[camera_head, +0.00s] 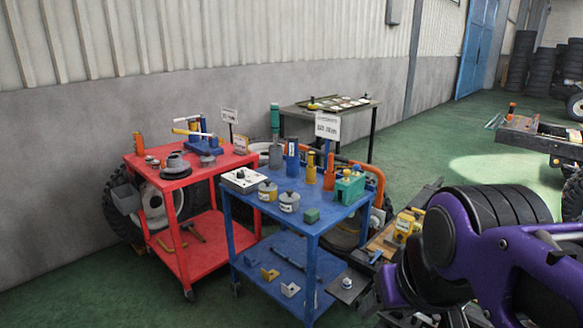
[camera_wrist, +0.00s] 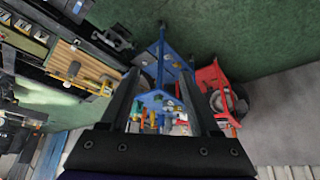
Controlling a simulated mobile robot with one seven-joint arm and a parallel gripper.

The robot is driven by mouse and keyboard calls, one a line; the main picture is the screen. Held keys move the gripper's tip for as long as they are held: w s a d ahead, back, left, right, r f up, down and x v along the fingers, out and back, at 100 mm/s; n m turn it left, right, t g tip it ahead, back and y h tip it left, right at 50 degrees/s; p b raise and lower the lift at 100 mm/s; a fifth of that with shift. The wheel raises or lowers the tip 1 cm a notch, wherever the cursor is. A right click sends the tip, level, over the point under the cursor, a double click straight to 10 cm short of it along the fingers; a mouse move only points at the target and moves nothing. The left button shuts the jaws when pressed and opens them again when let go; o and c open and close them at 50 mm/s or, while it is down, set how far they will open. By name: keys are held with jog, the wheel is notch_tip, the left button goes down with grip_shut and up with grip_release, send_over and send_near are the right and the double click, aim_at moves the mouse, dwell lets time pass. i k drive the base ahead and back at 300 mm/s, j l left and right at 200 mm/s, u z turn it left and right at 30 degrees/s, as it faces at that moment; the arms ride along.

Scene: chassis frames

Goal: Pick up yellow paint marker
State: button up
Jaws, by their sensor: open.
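A yellow upright cylinder (camera_head: 311,168), which looks like the yellow paint marker, stands on the top of the blue cart (camera_head: 313,226) in the head view. A blue cylinder stands to its left and an orange one to its right. The wrist view shows the blue cart (camera_wrist: 161,97) small and far off between the fingers; I cannot single out the marker there. My gripper (camera_wrist: 161,72) is open and empty, well away from the cart. My purple arm is at the right of the head view; my fingertips are not clear there.
A red cart (camera_head: 177,168) with tools stands left of the blue one, by the wall. A dark table (camera_head: 345,110) stands behind. Green floor lies open in front.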

aim_at(311, 154)
jog(key=z, duration=0.45)
jog(key=i+j+z, duration=0.2)
jog(key=j+z, duration=0.15)
jog(key=i+j+z, duration=0.15)
jog(key=j+z, duration=0.15)
jog(key=j, duration=0.15)
jog(key=i+j+z, duration=0.1)
jog(key=j, duration=0.3)
jog(key=i+j+z, duration=0.1)
jog(key=j, duration=0.3)
jog(key=i+j+z, duration=0.1)
jog(key=j, duration=0.3)
jog(key=i+j+z, duration=0.1)
jog(key=j, duration=0.35)
